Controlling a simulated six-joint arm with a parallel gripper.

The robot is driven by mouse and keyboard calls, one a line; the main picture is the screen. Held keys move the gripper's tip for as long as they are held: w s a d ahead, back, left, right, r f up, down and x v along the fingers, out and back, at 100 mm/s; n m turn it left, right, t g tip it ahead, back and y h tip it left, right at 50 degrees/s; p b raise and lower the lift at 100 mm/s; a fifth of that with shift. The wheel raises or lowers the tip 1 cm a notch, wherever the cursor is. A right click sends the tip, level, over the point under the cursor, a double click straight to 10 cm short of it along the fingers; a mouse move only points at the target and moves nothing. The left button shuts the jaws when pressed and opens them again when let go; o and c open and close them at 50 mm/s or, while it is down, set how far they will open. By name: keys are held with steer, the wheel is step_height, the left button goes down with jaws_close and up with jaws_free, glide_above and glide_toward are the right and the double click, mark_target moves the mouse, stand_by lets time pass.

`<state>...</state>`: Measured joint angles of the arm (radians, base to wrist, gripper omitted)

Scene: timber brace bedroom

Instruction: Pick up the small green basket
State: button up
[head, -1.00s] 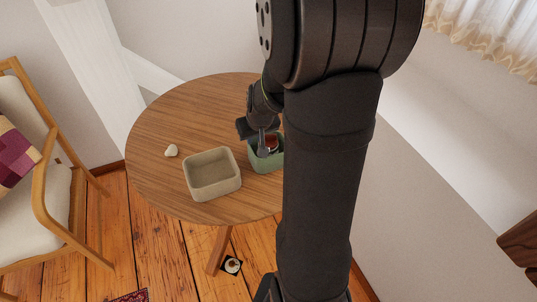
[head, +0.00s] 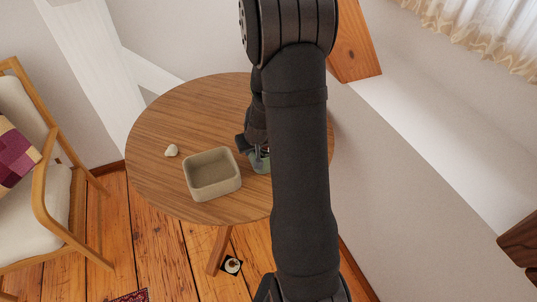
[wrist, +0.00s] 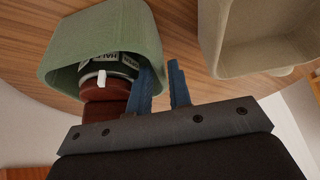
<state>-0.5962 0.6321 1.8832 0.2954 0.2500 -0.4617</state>
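The small green basket (head: 261,163) is on the round wooden table, mostly hidden behind my arm in the head view. In the wrist view the basket (wrist: 90,40) is at the upper left, its opening towards the camera. A dark, labelled round item (wrist: 105,70) and a red-brown item (wrist: 108,112) show at its opening. My gripper (wrist: 162,68) has its two blue fingers apart at the basket's right wall. The left finger overlaps the opening and the right one is outside the wall. A gap shows between the fingers; I see no firm grip on the wall.
A beige square container (head: 213,189) stands on the table (head: 165,115) close to the left of the green basket. It also shows at the right of the wrist view (wrist: 240,40). A small whitish object (head: 171,151) lies farther left. A wooden armchair (head: 50,200) stands left.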

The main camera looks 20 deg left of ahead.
steer(key=shift+x, duration=1.4)
steer(key=shift+f, duration=0.1)
jaws_close()
